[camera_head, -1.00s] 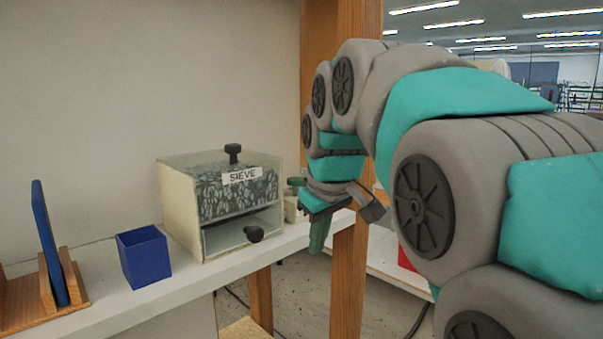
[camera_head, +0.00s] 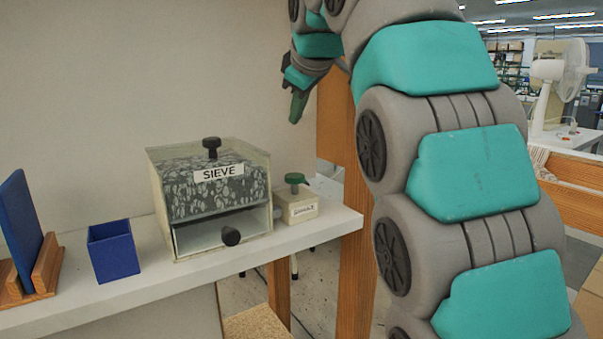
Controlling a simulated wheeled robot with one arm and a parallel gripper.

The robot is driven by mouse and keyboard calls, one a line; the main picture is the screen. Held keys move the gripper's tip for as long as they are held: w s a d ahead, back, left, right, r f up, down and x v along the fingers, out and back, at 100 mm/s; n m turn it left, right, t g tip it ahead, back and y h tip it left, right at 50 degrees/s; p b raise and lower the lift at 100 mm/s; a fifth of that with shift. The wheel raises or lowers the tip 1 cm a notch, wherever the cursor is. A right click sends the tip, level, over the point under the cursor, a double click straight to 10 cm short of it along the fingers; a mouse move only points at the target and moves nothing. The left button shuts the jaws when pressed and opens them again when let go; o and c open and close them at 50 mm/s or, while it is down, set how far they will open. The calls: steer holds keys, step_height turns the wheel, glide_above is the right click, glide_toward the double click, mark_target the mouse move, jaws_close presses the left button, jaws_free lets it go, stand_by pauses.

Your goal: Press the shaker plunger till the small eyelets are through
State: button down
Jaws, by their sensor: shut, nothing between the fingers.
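The sieve box (camera_head: 158,205), clear-walled and labelled SIEVE, stands on the white shelf. Its upper part is filled with dark and light speckled eyelets (camera_head: 205,190). A black knob (camera_head: 212,146) stands up on its top, and another black knob (camera_head: 231,236) is on the front of the lower part, which looks empty. A small cream box with a label (camera_head: 300,208) and a green-topped plunger (camera_head: 295,180) touches or nearly touches the sieve's right side. My gripper (camera_head: 296,108) is shut and empty, pointing down in the air above and behind the small box.
A blue open cup (camera_head: 113,252) stands left of the sieve. A blue panel (camera_head: 22,222) leans in a wooden stand (camera_head: 46,268) at the far left. The white shelf (camera_head: 150,284) ends just right of the small box, by a wooden post (camera_head: 352,215).

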steer(key=shift+f, duration=0.1)
stand_by(0.3)
steer(key=b, duration=0.7)
glide_above(296, 175)
steer(key=s, duration=0.1)
step_height(296, 175, down, 7)
steer(key=shift+s+d+f, duration=0.1)
steer(key=shift+d, duration=0.05)
steer(key=shift+f+b, duration=0.4)
steer(key=shift+f, duration=0.3)
stand_by(0.9)
steer(key=shift+f, duration=0.4)
steer(key=shift+f+b, duration=1.1)
steer(key=shift+f, duration=0.15)
stand_by(1.2)
steer(key=shift+r, duration=0.1)
steer(key=shift+r+p, duration=1.4)
steer(key=shift+r, duration=0.25)
